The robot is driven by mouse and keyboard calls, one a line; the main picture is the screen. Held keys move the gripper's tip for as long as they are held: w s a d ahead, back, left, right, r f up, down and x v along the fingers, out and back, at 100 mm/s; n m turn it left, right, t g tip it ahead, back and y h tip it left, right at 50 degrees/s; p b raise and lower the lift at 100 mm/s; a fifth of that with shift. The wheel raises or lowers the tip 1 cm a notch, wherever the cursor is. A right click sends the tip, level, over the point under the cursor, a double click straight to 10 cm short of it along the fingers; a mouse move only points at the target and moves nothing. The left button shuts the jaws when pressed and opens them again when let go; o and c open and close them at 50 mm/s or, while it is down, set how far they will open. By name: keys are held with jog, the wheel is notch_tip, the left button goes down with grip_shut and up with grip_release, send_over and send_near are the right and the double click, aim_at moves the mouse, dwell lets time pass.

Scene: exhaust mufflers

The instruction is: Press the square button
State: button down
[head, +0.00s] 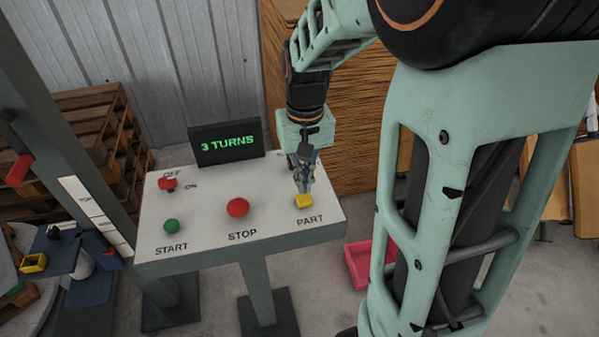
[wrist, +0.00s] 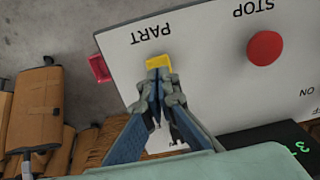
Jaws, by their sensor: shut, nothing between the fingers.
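The square button is yellow (head: 304,201) and sits at the right of the white panel (head: 205,210), above the label PART. It also shows in the wrist view (wrist: 157,61), partly covered by my fingertips. My gripper (head: 303,187) is shut and empty, pointing down at the yellow button. Its fingertips (wrist: 158,78) are at the button's edge in the wrist view; I cannot tell whether they touch it.
The panel also has a round red STOP button (head: 238,207), a green START button (head: 171,226) and a red OFF/ON switch (head: 168,184). A display (head: 226,144) behind reads "3 TURNS". A pink bin (head: 358,264) stands on the floor at right.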

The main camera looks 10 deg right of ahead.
aim_at(303, 198)
notch_tip(303, 198, up, 10)
jog(key=shift+f, duration=0.2)
jog(key=shift+w, duration=0.15)
